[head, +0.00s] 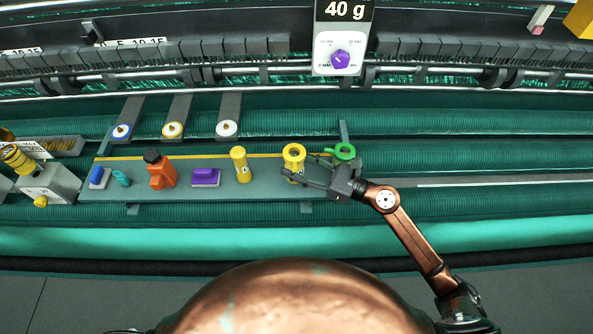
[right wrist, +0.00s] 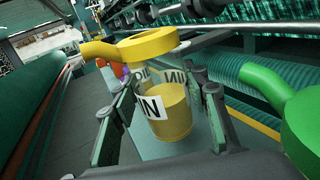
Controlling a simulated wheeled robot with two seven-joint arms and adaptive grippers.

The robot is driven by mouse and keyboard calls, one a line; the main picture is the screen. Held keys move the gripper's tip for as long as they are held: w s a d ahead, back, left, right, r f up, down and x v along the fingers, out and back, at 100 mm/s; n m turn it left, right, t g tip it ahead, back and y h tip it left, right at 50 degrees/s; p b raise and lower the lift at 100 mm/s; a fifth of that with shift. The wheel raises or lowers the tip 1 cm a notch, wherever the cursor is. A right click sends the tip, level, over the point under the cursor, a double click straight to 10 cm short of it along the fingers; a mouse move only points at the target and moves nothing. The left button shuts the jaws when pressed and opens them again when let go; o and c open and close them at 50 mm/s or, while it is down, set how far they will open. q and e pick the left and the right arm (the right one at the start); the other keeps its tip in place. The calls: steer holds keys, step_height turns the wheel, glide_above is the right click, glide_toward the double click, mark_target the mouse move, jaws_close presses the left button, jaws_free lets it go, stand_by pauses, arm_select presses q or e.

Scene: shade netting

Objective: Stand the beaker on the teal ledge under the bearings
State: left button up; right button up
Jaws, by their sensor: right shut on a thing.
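The yellow beaker (head: 293,153) has a wide ring-like rim and a side spout or handle. It is near the right end of the grey-teal ledge (head: 225,190). In the right wrist view its body (right wrist: 173,118) is clear yellow with white labels reading "OIL" and "MIN". My right gripper (head: 301,179) is shut on the beaker, a finger on each side. The beaker looks upright; I cannot tell whether its base touches the ledge. My left gripper is not in view.
The ledge carries a yellow cylinder (head: 240,164), purple block (head: 206,177), orange bottle (head: 161,169), teal piece (head: 121,178) and blue block (head: 100,178). A green ring-shaped piece (head: 342,151) is close beside my right gripper.

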step_height(320, 180, down, 3)
steer(key=shift+d+f, duration=0.1)
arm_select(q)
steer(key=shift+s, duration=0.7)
arm_select(e)
steer(key=shift+f, duration=0.1)
steer(key=shift+f, duration=0.2)
steer(key=o, duration=1.1)
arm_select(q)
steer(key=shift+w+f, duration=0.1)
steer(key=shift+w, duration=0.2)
arm_select(e)
steer(key=shift+r, duration=0.15)
